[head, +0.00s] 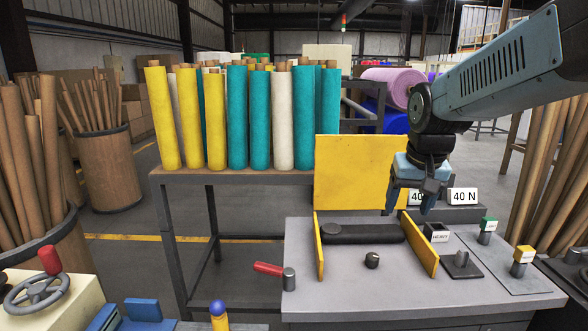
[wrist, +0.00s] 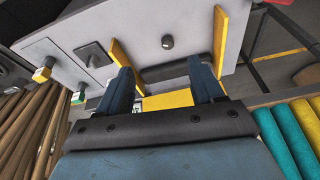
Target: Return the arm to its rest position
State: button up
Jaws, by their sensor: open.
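My blue-grey arm (head: 495,75) reaches in from the upper right in the head view. My gripper (head: 407,207) hangs pointing down above the right part of the grey machine table (head: 310,270), in front of the yellow upright panel's right edge. In the wrist view my gripper (wrist: 163,85) shows two dark blue fingers spread apart with nothing held between them. The dark roller bed (head: 365,234) lies between two yellow side plates (head: 320,247), and the fingers appear above it and apart from it.
A yellow panel (head: 360,172) stands behind the table. White "40 N" labels (head: 464,196) stand at right. Knobs and a lever (head: 268,269) sit on the table. Yellow, teal and cream felt rolls (head: 237,118) stand on a rack at left. Bins of brown tubes (head: 110,165) flank the scene.

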jog(key=s+r+n+t, duration=0.1)
jog(key=s+t, duration=0.1)
jog(key=s, duration=1)
jog(key=shift+r, duration=0.35)
dwell(2.5)
